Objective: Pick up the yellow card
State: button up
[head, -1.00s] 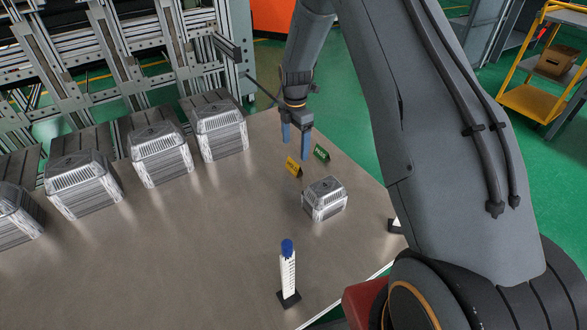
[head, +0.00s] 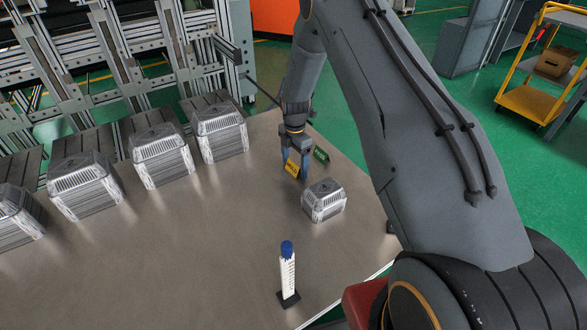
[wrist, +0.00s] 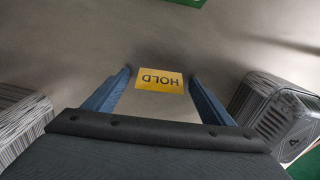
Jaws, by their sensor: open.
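The yellow card (head: 292,168) stands on the table near its far right edge. In the wrist view my gripper (wrist: 164,85) is open, with one finger to each side of the card and a gap visible on both sides.
A green card (head: 321,154) stands just right of the yellow one. A small grey foil-like box (head: 324,201) sits close in front. Several similar boxes (head: 161,155) line the left side. A white bottle with a blue cap (head: 287,272) stands in front. The middle of the table (head: 200,240) is clear.

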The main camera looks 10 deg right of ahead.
jog(key=c, duration=1.1)
jog(key=shift+c, duration=0.2)
